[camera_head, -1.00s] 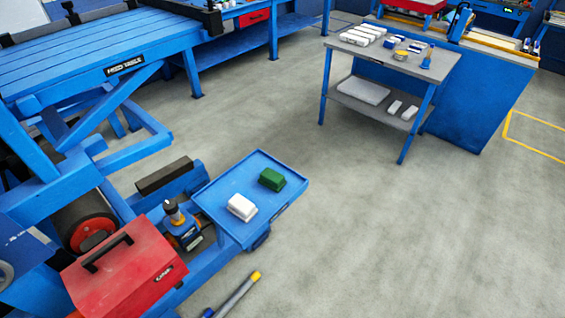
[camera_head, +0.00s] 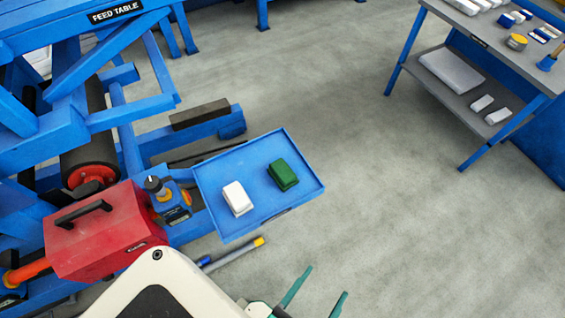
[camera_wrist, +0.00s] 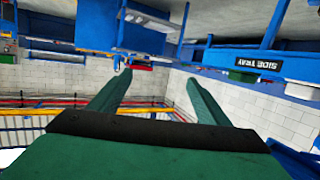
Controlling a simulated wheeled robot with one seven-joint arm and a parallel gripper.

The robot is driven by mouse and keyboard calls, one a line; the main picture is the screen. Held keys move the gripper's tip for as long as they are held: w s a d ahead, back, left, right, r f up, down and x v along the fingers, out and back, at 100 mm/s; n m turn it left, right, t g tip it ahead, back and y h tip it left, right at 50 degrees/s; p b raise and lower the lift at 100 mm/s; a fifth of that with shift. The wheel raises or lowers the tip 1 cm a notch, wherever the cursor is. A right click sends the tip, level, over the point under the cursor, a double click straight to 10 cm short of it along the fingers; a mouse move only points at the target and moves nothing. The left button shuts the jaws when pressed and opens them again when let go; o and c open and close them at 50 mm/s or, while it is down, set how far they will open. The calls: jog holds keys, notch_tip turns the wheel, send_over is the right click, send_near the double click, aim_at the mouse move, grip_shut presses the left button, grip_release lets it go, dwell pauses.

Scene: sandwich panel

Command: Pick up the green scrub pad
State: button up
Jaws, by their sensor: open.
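The green scrub pad (camera_head: 283,174) lies on the right half of a small blue tray (camera_head: 243,217) in the head view. A white pad (camera_head: 237,198) lies to its left on the same tray, a little apart. My gripper (camera_head: 318,288) is at the bottom of the head view, below and in front of the tray, with its two green fingers apart and nothing between them. In the wrist view my open fingers (camera_wrist: 155,90) point toward blue structure.
A grey bar with a yellow end (camera_head: 235,254) lies below the tray. A grey-topped cart (camera_head: 455,70) stands at upper right. Open floor lies between.

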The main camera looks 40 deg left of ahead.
jog(key=w+d+r+n+t, duration=0.1)
jog(key=w+d, duration=0.2)
jog(key=w, duration=0.8)
jog(key=w+d+r, duration=0.1)
jog(key=w+d, duration=0.2)
jog(key=w, duration=0.8)
jog(key=w+d+r+m+g+h, duration=0.2)
jog(key=w+r+m+h, duration=0.7)
jog(key=w+r+m, duration=0.75)
jog(key=m+g+y, duration=0.7)
jog(key=g+y, duration=0.2)
jog(key=g, duration=0.5)
send_over(283, 170)
jog(key=shift+n, duration=0.25)
jog(key=f, duration=1.4)
jog(key=shift+w+a+f, duration=0.1)
jog(key=shift+w, duration=0.2)
jog(key=shift+s+f, duration=0.15)
jog(key=shift+f, duration=1.5)
jog(key=shift+s+f, duration=0.15)
jog(key=shift+f, duration=1.45)
